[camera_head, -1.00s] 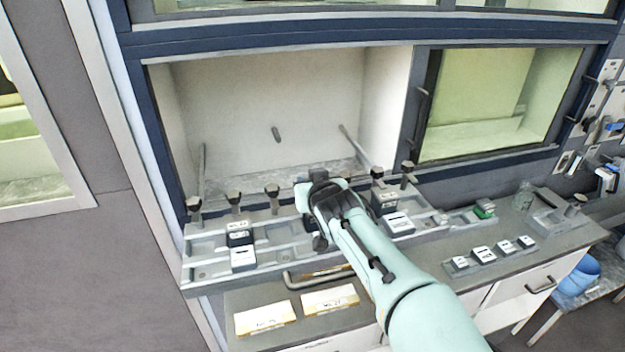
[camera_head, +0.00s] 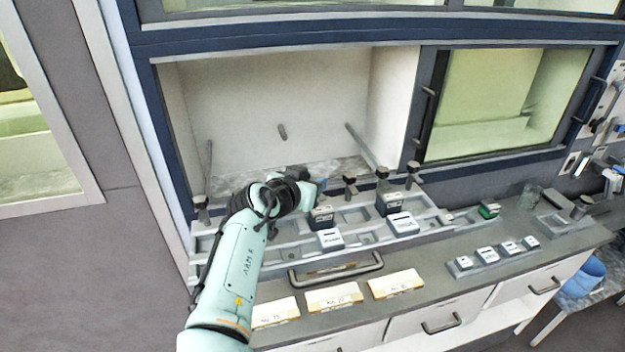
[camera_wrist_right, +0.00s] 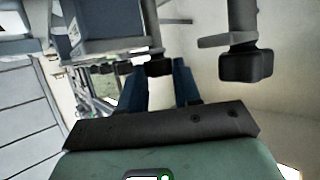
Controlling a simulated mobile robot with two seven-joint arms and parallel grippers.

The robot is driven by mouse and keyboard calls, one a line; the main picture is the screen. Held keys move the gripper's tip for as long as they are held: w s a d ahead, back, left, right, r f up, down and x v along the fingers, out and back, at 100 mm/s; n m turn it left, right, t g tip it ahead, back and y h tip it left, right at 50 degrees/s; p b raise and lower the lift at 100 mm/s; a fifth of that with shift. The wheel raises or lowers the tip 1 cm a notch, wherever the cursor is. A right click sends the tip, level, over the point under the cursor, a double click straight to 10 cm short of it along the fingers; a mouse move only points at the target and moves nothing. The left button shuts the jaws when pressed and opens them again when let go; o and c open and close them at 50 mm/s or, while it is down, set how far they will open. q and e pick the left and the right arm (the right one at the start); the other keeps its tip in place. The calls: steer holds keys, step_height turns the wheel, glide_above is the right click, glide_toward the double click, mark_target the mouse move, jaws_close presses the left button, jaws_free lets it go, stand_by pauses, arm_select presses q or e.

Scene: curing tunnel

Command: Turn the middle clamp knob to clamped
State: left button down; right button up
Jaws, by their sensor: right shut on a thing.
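A row of black clamp knobs runs along the back of the grey fixture rail (camera_head: 375,238). In the head view one knob (camera_head: 200,202) shows at the left, and three more, including this one (camera_head: 350,180), show to the right of my gripper. My right gripper (camera_head: 319,186) sits at the row's middle, its arm coming in from lower left. In the right wrist view its blue fingers (camera_wrist_right: 160,75) are shut on a black knob (camera_wrist_right: 158,66) at their tips; another knob (camera_wrist_right: 245,66) stands apart to the right. The gripped knob's setting cannot be read. My left gripper is not in view.
Dark and white blocks (camera_head: 403,224) sit on the rail. Behind it is the open tunnel chamber (camera_head: 300,110) with a closed glazed door (camera_head: 495,110) at its right. In front are a bar handle (camera_head: 335,272), labelled cards (camera_head: 333,297) and small blocks (camera_head: 487,254).

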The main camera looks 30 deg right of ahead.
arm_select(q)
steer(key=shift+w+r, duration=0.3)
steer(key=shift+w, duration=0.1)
arm_select(e)
steer(key=shift+m+g, duration=0.3)
steer(key=shift+m, duration=0.1)
steer(key=shift+h, duration=0.3)
steer(key=o, duration=1.1)
steer(key=shift+c, duration=0.2)
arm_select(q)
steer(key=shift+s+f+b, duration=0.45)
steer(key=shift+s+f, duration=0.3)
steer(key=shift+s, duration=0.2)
arm_select(e)
steer(key=v, duration=1.3)
steer(key=shift+a+r, duration=0.2)
